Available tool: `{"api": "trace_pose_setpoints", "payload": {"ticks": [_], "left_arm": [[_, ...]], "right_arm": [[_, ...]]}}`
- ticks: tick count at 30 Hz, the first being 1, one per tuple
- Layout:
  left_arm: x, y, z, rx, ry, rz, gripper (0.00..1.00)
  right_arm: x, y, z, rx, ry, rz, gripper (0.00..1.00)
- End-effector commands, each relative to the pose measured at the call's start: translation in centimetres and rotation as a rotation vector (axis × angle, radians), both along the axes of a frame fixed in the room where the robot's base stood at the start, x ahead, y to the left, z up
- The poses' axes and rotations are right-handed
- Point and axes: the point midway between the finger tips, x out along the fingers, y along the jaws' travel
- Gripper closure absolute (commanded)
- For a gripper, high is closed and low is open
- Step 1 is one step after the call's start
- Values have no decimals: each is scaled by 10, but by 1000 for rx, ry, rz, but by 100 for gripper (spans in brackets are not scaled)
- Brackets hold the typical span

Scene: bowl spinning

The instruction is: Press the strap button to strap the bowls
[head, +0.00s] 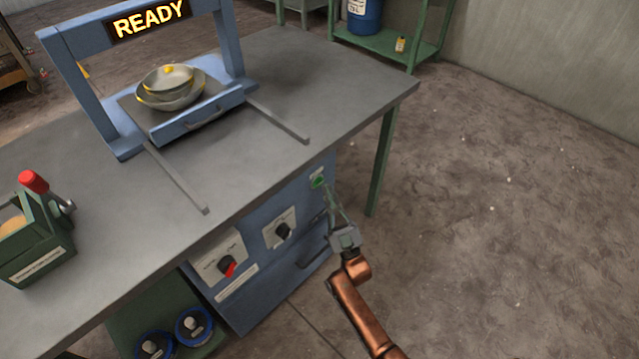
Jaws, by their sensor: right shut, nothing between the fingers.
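The bowls (171,88) are stacked on the tray of the blue strapping frame (76,88), whose sign (149,18) reads READY. A green button (318,182) is on the blue panel under the table's front edge, at the panel's right end. My right gripper (324,189) is shut and empty, with its fingertips at or very near the green button. I cannot tell whether they touch it. My left gripper is not in view.
The panel also bears a black knob (283,231) and a red-marked knob (228,267). A green toolbox (36,243) stands on the grey table (330,75) at left. Two blue-rimmed spools (194,325) sit on a low shelf. The floor at right is clear.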

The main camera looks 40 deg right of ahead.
Motion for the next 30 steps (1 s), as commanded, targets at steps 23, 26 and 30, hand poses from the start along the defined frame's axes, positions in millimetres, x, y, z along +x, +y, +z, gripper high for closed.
{"api": "trace_pose_setpoints", "payload": {"ticks": [23, 26, 30], "left_arm": [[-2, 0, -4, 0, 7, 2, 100], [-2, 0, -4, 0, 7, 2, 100], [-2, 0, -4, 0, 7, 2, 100]], "right_arm": [[9, 1, 0, 0, 0, 0, 100], [10, 1, 0, 0, 0, 0, 100], [12, 1, 0, 0, 0, 0, 100]]}}
